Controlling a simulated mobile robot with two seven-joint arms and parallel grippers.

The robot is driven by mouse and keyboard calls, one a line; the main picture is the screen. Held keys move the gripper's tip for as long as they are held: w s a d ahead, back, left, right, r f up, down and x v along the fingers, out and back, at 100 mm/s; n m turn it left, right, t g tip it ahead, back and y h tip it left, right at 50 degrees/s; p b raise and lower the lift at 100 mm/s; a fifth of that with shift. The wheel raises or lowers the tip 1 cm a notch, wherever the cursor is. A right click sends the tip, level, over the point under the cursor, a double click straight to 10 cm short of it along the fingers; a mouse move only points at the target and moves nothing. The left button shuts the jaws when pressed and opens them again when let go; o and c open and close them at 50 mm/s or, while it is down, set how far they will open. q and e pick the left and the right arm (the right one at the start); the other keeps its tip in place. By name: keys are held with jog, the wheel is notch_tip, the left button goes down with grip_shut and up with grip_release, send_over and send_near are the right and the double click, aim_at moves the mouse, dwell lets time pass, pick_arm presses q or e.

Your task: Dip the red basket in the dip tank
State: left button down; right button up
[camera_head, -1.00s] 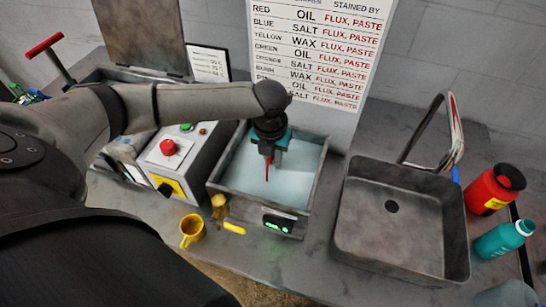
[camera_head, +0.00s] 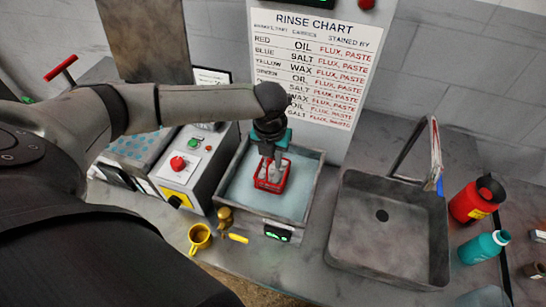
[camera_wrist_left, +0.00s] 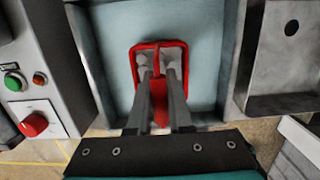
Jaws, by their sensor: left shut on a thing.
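The red basket (camera_head: 269,187) hangs over the dip tank (camera_head: 306,205), inside its walls. Its frame shows above the pale blue liquid (camera_head: 237,190); I cannot tell whether its underside touches the surface. My left gripper (camera_head: 273,163) points down from above and is shut on the basket's upright red handle. In the left wrist view the basket (camera_wrist_left: 160,44) shows beyond the two fingers (camera_wrist_left: 157,90), with small pale grey parts inside it. The fingers partly hide the basket and its handle. My right gripper is not in view.
A control box with a red button (camera_head: 178,163) stands left of the tank. A grey sink (camera_head: 390,245) with a faucet is to the right, then a red bottle (camera_head: 470,205) and a teal bottle (camera_head: 484,247). A yellow cup (camera_head: 200,237) stands at the front. A rinse chart (camera_head: 315,65) hangs behind.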

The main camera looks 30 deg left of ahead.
pick_arm(q)
jog(key=shift+r+p, duration=0.5)
jog(key=shift+r, duration=2.75)
